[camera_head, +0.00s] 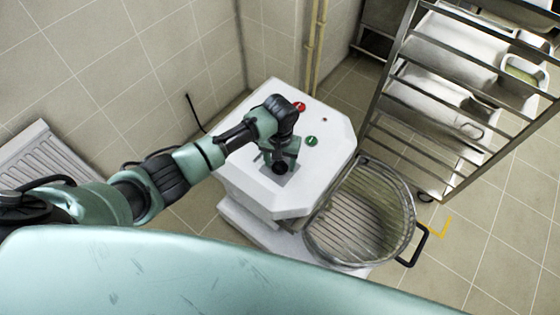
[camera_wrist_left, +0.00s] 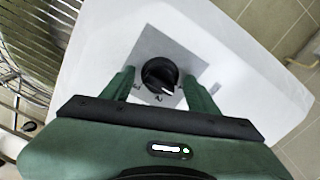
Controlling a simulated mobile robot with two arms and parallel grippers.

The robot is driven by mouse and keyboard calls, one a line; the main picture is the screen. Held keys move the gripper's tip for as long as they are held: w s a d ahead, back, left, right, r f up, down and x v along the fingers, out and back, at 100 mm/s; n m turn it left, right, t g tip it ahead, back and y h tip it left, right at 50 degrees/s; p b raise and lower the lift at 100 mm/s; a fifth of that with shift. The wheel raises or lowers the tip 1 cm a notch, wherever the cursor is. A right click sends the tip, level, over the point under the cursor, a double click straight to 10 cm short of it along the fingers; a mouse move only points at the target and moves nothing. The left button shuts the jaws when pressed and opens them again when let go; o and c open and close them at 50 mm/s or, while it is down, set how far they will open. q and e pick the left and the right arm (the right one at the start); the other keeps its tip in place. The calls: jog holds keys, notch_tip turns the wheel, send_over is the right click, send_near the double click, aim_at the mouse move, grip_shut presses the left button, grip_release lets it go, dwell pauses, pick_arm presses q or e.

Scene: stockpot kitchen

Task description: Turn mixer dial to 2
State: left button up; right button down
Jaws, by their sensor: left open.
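The mixer (camera_head: 240,172) is a white floor machine in the middle of the head view, with a wire-guarded bowl at its right. Its dial (camera_wrist_left: 160,75) is a round black knob on a grey square plate, with a white pointer mark toward the lower right in the left wrist view. Small markings show beside it, one looking like a 2. My left gripper (camera_head: 279,160) is over the dial in the head view. In the left wrist view its fingers (camera_wrist_left: 160,88) are open, one on each side of the dial and apart from it. My right gripper is not in view.
A red button (camera_head: 300,107) and a green button (camera_head: 312,141) sit on the mixer top near my left gripper. The wire bowl guard (camera_head: 365,212) has a black handle. A metal rack (camera_head: 400,95) with trays stands at the right. Tiled wall is behind.

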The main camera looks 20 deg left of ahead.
pick_arm(q)
grip_shut()
dwell(0.3)
jog(key=shift+r+m+p, duration=0.1)
jog(key=shift+m+p, duration=0.65)
jog(key=shift+m, duration=0.25)
jog(key=m+p, duration=0.1)
jog(key=m, duration=0.2)
jog(key=shift+p, duration=0.3)
jog(key=m+p, duration=0.1)
jog(key=m, duration=0.2)
jog(key=shift+m, duration=1.9)
